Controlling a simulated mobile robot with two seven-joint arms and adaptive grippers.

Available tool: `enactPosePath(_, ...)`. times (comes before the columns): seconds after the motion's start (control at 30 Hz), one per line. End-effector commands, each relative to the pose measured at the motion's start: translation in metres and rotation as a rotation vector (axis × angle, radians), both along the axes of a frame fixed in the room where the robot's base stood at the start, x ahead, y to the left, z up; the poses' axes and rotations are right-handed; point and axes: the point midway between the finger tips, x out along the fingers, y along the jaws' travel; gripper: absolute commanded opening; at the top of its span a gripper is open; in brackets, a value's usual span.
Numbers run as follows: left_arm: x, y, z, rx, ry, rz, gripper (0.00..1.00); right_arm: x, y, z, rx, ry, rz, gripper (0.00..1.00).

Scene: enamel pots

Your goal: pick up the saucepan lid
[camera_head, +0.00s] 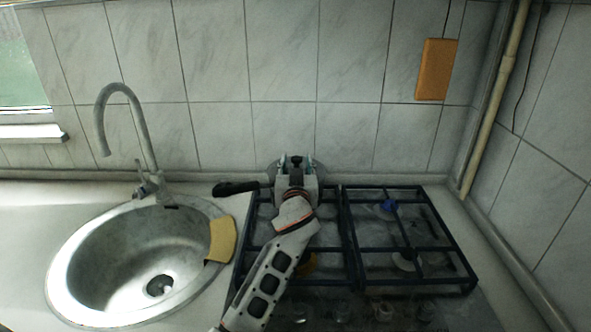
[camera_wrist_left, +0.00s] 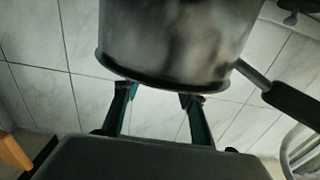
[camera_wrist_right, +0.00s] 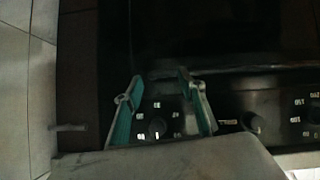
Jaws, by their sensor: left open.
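The grey saucepan stands at the back of the hob, with its dark handle (camera_head: 237,187) pointing left. A round grey edge, seemingly the saucepan lid (camera_head: 318,170), shows behind my left gripper (camera_head: 296,160); the gripper and arm hide most of it. In the left wrist view the metal saucepan wall (camera_wrist_left: 175,40) fills the top, and the open left fingers (camera_wrist_left: 160,92) reach its dark rim. No lid knob can be made out there, and contact cannot be told. My right gripper (camera_wrist_right: 154,85) is open and empty, near the hob's front control panel.
The black hob grates (camera_head: 350,235) lie under and right of my left arm. The tiled wall is close behind the saucepan.

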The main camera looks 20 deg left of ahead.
Motion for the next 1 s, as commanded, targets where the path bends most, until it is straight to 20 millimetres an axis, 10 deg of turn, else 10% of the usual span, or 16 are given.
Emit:
enactPosePath(0.1,0.0,0.0,0.0,0.0,0.0,0.0,0.41,0.0,0.0,0.0,0.0,0.001,0.0,0.4)
enactPosePath(0.3,0.0,0.0,0.0,0.0,0.0,0.0,0.0,-0.001,0.0,-0.001,-0.001,0.002,0.0,0.4)
enactPosePath(1.0,0.007,0.01,0.032,-0.001,-0.003,-0.003,0.0,0.0,-0.001,0.024,-0.002,0.001,0.0,0.4)
